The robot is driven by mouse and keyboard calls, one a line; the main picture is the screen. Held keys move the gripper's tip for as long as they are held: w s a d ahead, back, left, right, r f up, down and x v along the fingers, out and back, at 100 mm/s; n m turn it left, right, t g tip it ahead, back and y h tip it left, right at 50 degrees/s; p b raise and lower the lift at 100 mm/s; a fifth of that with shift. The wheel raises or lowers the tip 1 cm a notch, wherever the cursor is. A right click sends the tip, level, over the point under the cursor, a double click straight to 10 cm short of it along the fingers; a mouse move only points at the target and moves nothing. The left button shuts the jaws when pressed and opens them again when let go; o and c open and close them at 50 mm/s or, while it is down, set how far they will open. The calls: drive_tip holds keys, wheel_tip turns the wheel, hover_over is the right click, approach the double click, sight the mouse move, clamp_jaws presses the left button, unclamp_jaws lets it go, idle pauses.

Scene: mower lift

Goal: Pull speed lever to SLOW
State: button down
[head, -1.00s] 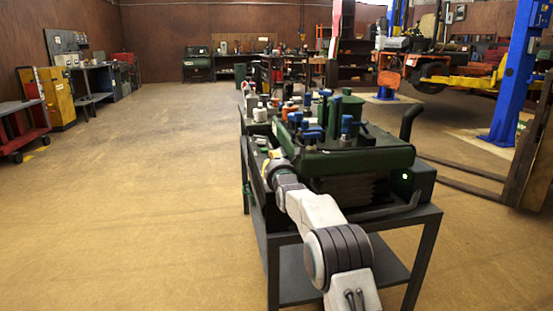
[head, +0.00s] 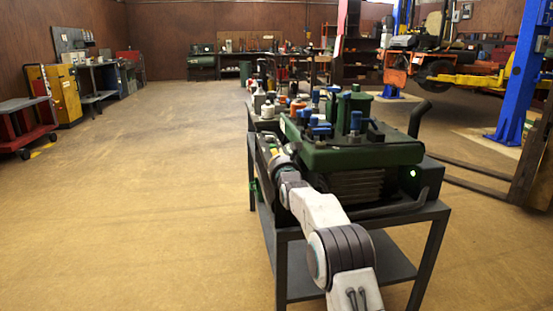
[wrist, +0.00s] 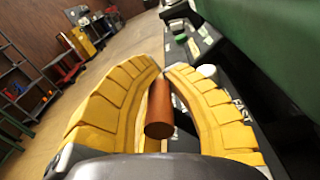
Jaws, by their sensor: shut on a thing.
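The speed lever (wrist: 160,108) shows in the wrist view as an orange-brown cylindrical grip, its round end towards the camera. My gripper (wrist: 164,72) has its two yellow ribbed fingers around it, one on each side, and is shut on it. Pale lettering that looks like FAST (wrist: 239,106) is on the dark panel right of the right finger. The lever's base and a SLOW mark are not visible. In the head view, my arm reaches to the left side of the green machine (head: 362,153), and the lever is too small to make out there.
The machine sits on a dark metal cart (head: 430,215) with bottles and blue-topped parts around it. A curved black pipe (head: 418,118) rises at its right. Forklift forks (head: 480,190) and a blue lift post (head: 517,75) stand farther right.

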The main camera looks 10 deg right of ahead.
drive_tip(key=shift+f, duration=0.5)
drive_tip(key=c, duration=1.4)
unclamp_jaws()
drive_tip(key=shift+r, duration=0.15)
drive_tip(key=shift+c, duration=0.2)
drive_tip(key=shift+r, duration=0.15)
drive_tip(key=shift+s+r, duration=0.1)
drive_tip(key=s, duration=1.1)
drive_tip(key=shift+s, duration=0.4)
drive_tip(key=shift+d, duration=0.1)
